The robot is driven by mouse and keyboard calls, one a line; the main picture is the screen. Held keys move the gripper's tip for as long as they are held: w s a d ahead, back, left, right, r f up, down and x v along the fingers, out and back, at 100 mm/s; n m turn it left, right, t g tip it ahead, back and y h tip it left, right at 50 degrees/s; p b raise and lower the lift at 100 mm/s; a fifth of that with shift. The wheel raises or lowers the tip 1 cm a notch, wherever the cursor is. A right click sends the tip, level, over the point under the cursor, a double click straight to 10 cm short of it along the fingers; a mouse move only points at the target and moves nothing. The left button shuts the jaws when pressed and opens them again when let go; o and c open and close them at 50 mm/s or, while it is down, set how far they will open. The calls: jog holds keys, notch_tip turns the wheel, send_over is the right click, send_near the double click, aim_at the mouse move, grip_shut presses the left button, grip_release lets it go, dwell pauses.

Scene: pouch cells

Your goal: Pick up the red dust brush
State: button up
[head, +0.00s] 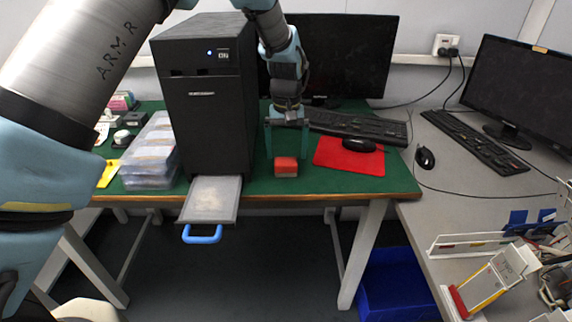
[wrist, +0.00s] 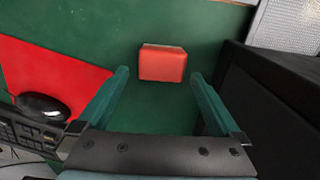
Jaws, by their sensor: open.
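The red dust brush (head: 286,167) is a small red block on the green tabletop, close to the front edge and right of the black tower. In the wrist view the brush (wrist: 162,64) lies just beyond my fingertips, roughly midway between them. My gripper (head: 287,150) points down above and behind the brush, with its green fingers apart. The wrist view shows the same open fingers (wrist: 162,80) with nothing between them. I cannot tell the exact height of the fingertips above the table.
The black tower (head: 207,110) stands close left of my gripper, with a tray (head: 212,212) pulled out at its base. A red mat (head: 347,166) with a black mouse (head: 359,145) lies to the right. A keyboard (head: 352,124) lies behind. Green table (head: 262,172) around the brush is clear.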

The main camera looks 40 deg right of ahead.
aim_at(286, 160)
jog(key=f, duration=0.2)
jog(key=f+p, duration=0.1)
jog(key=f, duration=0.1)
jog(key=shift+s+a, duration=0.15)
jog(key=shift+a, duration=0.1)
jog(key=shift+c, duration=0.2)
jog(key=c, duration=1.2)
jog(key=shift+r, duration=0.15)
notch_tip(286, 160, up, 10)
jog(key=shift+f+b, duration=0.1)
jog(key=shift+b, duration=1.1)
